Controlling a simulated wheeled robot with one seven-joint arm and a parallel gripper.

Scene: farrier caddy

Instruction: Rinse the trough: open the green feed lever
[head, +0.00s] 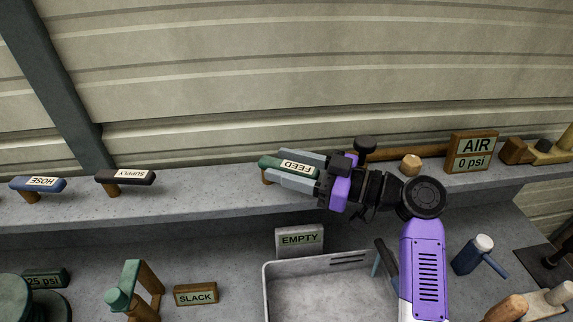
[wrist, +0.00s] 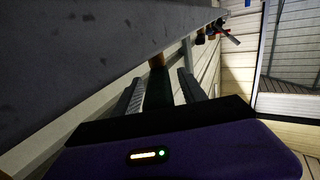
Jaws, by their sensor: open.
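The green feed lever (head: 270,163), with a white FEED label, sits on a short wooden post on the grey ledge, at the middle of the head view. It lies along the ledge. My gripper (head: 288,170) is open, with one finger on each side of the lever. The wrist view shows the dark green lever (wrist: 158,92) between the two ribbed fingers (wrist: 160,88); contact cannot be told. The grey trough (head: 266,288) stands below the ledge, with an EMPTY sign (head: 299,240) behind it. My arm hides part of its right side.
A black SUPPLY lever (head: 125,177) and a blue HOSE lever (head: 38,184) sit left on the ledge. An AIR 0 psi sign (head: 472,152) stands right. The corrugated wall is close behind the ledge.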

